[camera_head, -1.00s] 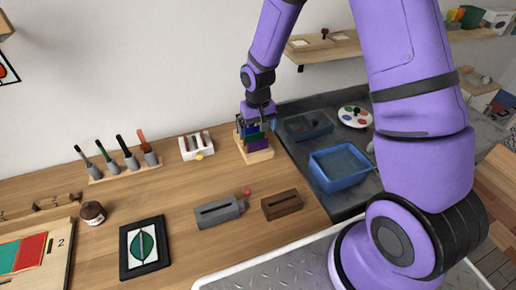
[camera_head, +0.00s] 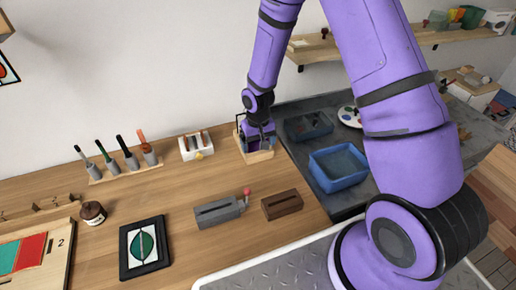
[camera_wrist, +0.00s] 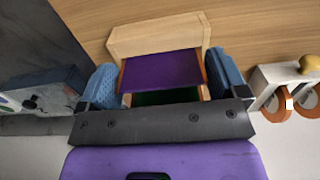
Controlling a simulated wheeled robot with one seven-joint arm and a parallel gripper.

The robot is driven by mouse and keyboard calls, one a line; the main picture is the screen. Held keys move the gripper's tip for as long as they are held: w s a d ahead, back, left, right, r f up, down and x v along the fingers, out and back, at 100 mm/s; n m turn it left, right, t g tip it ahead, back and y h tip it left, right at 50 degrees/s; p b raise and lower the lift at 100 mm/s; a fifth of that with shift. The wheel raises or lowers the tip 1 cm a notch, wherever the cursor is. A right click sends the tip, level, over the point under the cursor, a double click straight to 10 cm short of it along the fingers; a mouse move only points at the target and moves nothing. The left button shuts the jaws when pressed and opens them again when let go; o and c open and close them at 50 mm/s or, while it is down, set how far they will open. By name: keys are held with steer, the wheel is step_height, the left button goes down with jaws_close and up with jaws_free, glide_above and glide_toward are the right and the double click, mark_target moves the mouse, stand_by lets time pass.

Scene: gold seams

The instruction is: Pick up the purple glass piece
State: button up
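The purple glass piece (camera_wrist: 162,70) stands in a small wooden rack (camera_wrist: 155,38), with its flat top face toward the wrist camera. A green piece (camera_wrist: 165,97) shows just behind it, nearer my gripper's palm. My gripper (camera_wrist: 162,79) is open, with one blue finger pad at each side of the rack and purple piece. Gaps show between the pads and the purple piece. In the head view my gripper (camera_head: 259,135) is down over the rack (camera_head: 261,157) and hides most of the glass in it.
A white holder (camera_head: 196,146) with orange rolls stands left of the rack, close to one finger. A tool stand (camera_head: 125,170) is farther left. A blue tray (camera_head: 338,167) sits to the right on the dark surface. A grey block (camera_head: 217,211) and a brown block (camera_head: 282,204) lie in front.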

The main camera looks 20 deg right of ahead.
steer(key=c, duration=0.5)
steer(key=shift+r, duration=0.15)
